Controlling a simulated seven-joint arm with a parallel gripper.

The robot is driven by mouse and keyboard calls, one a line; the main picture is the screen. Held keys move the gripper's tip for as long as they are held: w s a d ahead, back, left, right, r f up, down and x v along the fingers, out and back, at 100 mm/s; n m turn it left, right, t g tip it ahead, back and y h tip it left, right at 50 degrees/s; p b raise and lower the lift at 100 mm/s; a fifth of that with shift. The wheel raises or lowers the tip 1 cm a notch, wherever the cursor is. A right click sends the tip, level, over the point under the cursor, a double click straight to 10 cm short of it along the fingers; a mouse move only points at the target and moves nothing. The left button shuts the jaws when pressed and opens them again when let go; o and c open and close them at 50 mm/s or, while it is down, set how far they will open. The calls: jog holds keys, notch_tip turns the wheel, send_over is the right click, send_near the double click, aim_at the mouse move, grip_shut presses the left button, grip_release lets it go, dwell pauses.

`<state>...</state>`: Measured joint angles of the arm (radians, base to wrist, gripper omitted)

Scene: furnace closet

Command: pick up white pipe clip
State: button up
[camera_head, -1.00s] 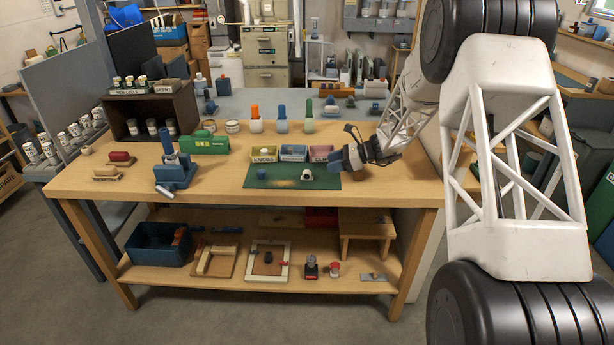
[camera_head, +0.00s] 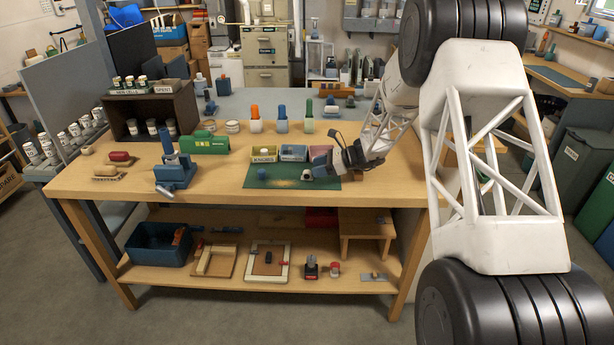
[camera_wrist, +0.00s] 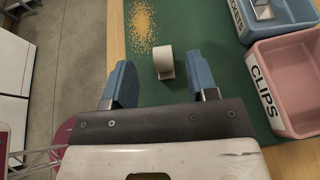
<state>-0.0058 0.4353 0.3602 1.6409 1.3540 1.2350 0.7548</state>
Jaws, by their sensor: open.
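The white pipe clip (camera_wrist: 164,64) lies on the green mat (camera_wrist: 190,18), seen in the wrist view just ahead of and between my two blue fingertips. In the head view the clip (camera_head: 306,175) is a small pale shape on the mat (camera_head: 270,181), partly beside my fingers. My gripper (camera_wrist: 160,78) is open, with a finger on each side of the clip's line and nothing held. In the head view my gripper (camera_head: 318,168) is low over the right part of the mat. I cannot tell whether the fingers touch the mat.
A pink bin labelled clips (camera_wrist: 290,75) stands close to my right finger in the wrist view, with a blue bin (camera_wrist: 275,22) beyond it. Tan crumbs (camera_wrist: 143,25) lie on the mat.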

aim_at(304, 171)
jog(key=shift+x, duration=2)
jog(key=shift+w, duration=0.1)
jog(key=shift+c, duration=0.3)
grip_shut()
